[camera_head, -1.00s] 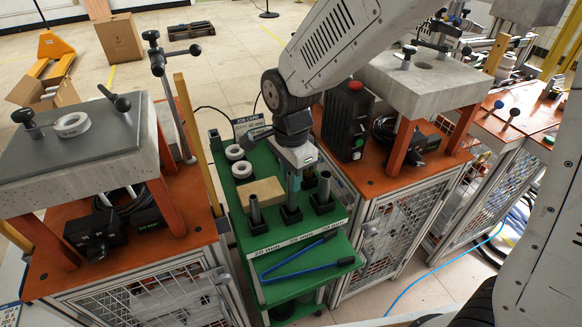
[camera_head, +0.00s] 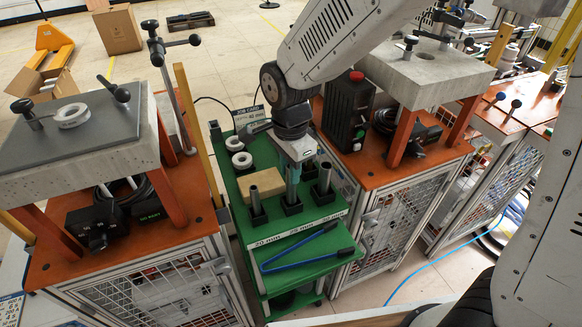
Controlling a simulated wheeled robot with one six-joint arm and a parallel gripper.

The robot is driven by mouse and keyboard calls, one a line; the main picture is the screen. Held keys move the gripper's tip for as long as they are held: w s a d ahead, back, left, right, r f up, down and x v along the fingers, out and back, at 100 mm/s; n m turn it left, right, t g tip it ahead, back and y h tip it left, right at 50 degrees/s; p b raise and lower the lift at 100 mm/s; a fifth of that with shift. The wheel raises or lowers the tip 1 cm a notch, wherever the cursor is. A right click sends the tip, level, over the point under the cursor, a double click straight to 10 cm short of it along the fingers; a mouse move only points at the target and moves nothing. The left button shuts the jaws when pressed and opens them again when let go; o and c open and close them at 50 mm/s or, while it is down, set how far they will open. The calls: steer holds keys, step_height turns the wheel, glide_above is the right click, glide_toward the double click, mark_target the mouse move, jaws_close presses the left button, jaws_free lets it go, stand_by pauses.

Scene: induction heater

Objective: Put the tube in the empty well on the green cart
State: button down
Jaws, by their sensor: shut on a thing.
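The green cart (camera_head: 300,269) stands in the middle, with three black square wells in a row near its front labels. The left well (camera_head: 258,218) holds an upright grey tube (camera_head: 254,198), and the right well (camera_head: 322,197) holds another grey tube (camera_head: 325,177). My gripper (camera_head: 292,182) points down over the middle well (camera_head: 292,206), shut on a tube that its fingers largely hide. The lower end of fingers and tube meets the middle well in the picture; I cannot tell whether the tube is inside it or just above.
A tan block (camera_head: 259,184) and white rings (camera_head: 242,160) lie behind the wells. Blue-handled pliers (camera_head: 306,247) lie on the cart's front part. Orange-topped benches flank the cart, with a black box (camera_head: 345,112) on the right one.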

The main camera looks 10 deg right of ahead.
steer(key=shift+f, duration=0.3)
steer(key=shift+f, duration=1.25)
steer(key=c, duration=1.1)
jaws_free()
steer(key=shift+c, duration=0.2)
step_height(320, 180, up, 8)
